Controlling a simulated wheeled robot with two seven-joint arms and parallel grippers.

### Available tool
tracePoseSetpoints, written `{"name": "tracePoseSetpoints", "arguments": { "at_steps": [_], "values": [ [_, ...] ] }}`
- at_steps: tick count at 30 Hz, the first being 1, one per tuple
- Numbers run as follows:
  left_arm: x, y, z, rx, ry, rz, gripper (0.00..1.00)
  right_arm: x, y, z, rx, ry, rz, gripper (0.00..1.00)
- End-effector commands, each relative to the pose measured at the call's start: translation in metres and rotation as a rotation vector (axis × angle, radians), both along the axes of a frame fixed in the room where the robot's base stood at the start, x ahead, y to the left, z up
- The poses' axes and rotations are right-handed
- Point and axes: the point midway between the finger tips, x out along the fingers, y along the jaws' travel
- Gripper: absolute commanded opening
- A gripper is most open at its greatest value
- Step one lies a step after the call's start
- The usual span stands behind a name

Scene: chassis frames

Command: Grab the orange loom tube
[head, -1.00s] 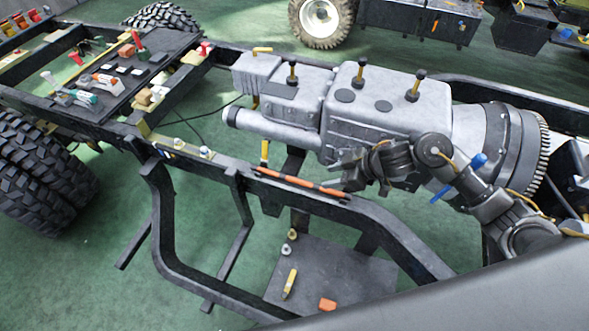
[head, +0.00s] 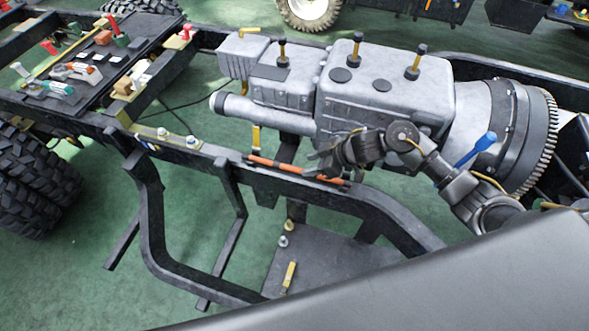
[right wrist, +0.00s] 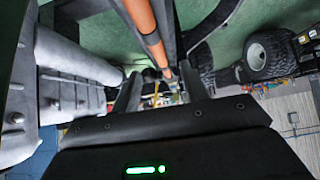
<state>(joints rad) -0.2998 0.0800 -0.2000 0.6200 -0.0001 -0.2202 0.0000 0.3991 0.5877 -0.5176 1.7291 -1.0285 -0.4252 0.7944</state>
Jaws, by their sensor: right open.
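The orange loom tube (head: 277,163), with dark bands, lies along the top of the near black chassis rail in the head view, beside the grey engine. My right gripper (head: 318,168) is over the right part of the tube, its fingers open and partly hiding it. In the right wrist view the tube (right wrist: 146,29) runs from the top edge down toward the gap between the two dark fingers (right wrist: 160,90). I cannot tell whether the fingers touch it. My left gripper is not in view.
The grey engine and gearbox (head: 385,95) stands just behind the tube. A blue-handled item (head: 477,150) is by my right arm. A dark plate (head: 325,262) with a yellow tool (head: 289,277) is below the rail. Small parts lie on a black tray (head: 100,60) at upper left.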

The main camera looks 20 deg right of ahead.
Motion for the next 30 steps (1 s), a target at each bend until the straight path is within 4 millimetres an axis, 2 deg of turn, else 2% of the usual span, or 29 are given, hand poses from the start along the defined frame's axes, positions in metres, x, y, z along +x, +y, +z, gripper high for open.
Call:
{"name": "tracePoseSetpoints", "arguments": {
  "at_steps": [7, 16, 25, 26, 30],
  "values": [
    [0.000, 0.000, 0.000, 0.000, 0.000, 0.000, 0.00, 0.004, 0.006, -0.006, 0.000, 0.000, 0.001, 0.44],
    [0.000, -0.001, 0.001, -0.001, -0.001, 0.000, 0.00, 0.020, 0.030, -0.035, 0.000, 0.001, 0.002, 0.44],
    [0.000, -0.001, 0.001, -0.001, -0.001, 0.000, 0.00, 0.023, 0.033, -0.039, -0.001, -0.001, 0.001, 0.44],
    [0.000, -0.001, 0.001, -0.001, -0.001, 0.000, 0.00, 0.023, 0.033, -0.039, -0.001, -0.001, 0.001, 0.43],
    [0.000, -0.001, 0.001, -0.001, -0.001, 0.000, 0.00, 0.023, 0.033, -0.039, -0.001, -0.001, 0.001, 0.25]
  ]
}}
